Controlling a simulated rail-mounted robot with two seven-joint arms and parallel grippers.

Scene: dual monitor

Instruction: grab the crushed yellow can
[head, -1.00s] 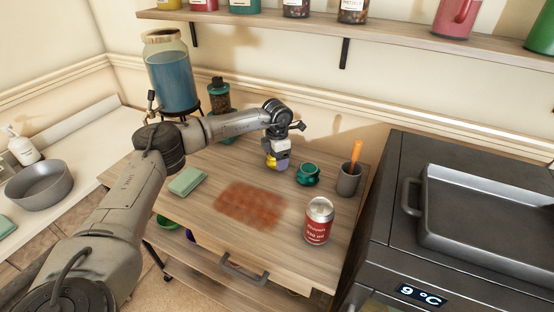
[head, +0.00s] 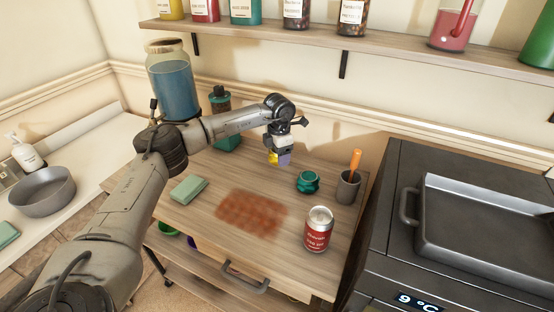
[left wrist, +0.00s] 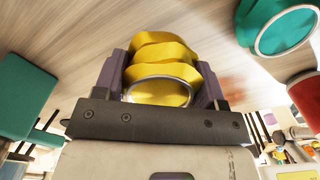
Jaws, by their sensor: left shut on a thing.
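The crushed yellow can (left wrist: 160,60) is between the two fingers of my left gripper (left wrist: 162,75) in the left wrist view. It is crumpled, with a silvery rim at the end nearest the camera. In the head view my left gripper (head: 279,158) is shut on the can, and only a small yellow patch of the can (head: 273,158) shows beside the finger. The gripper is over the back part of the wooden table (head: 215,180). My right gripper is not in view.
A red can (head: 318,230) stands in front. A green sponge (head: 188,190) lies left of a brown stain (head: 250,213). A shelf (head: 300,42) runs above.

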